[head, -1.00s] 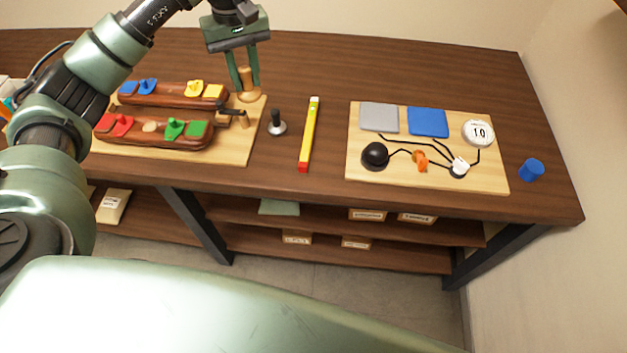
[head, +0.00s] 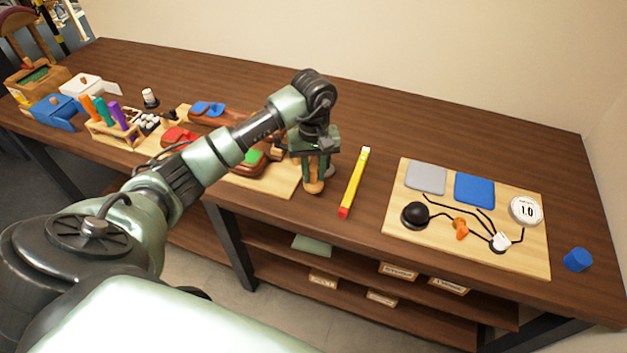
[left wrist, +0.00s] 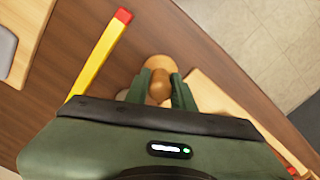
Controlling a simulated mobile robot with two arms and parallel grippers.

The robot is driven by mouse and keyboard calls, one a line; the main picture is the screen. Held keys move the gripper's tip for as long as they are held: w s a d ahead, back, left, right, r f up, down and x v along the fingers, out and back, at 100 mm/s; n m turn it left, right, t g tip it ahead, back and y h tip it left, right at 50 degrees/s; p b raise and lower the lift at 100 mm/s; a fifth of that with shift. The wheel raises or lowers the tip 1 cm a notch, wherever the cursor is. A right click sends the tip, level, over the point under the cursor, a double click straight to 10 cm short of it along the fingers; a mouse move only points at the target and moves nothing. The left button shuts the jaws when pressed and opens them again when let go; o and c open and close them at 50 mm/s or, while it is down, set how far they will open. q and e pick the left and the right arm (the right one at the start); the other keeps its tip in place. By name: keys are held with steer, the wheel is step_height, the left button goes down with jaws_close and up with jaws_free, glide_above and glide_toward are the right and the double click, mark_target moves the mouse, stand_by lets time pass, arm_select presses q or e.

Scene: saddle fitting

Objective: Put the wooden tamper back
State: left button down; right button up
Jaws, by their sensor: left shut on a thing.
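The wooden tamper (head: 314,187) is held between the fingers of my left gripper (head: 314,172), its rounded light-wood end showing below the fingertips. It appears just right of the near right corner of the wooden board (head: 284,187) in the head view. I cannot tell whether it touches the table. In the left wrist view the tamper (left wrist: 161,66) sits between both green fingers (left wrist: 160,88), with the board (left wrist: 215,98) to its right. My right gripper is not in view.
A yellow bar with red end (head: 354,182) lies close to the right of the gripper. A second board (head: 400,235) with pads, wires and a 1.0 disc stands farther right. A blue cup (head: 577,260) is near the right edge. The table behind is clear.

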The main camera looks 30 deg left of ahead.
mark_target(313, 183)
arm_select(q)
step_height(313, 183, down, 4)
steer(key=shift+f+p, duration=0.2)
steer(key=shift+p, duration=0.35)
steer(key=shift+f+b, duration=0.25)
steer(key=shift+b, duration=0.05)
steer(key=c, duration=1.2)
jaws_free()
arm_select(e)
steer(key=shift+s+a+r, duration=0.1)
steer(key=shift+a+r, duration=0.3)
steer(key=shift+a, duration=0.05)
arm_select(q)
steer(key=shift+r, duration=0.1)
steer(key=shift+r+p, duration=0.25)
steer(key=shift+p, duration=0.15)
step_height(313, 183, up, 10)
steer(key=b, duration=0.4)
steer(key=shift+r, duration=0.9)
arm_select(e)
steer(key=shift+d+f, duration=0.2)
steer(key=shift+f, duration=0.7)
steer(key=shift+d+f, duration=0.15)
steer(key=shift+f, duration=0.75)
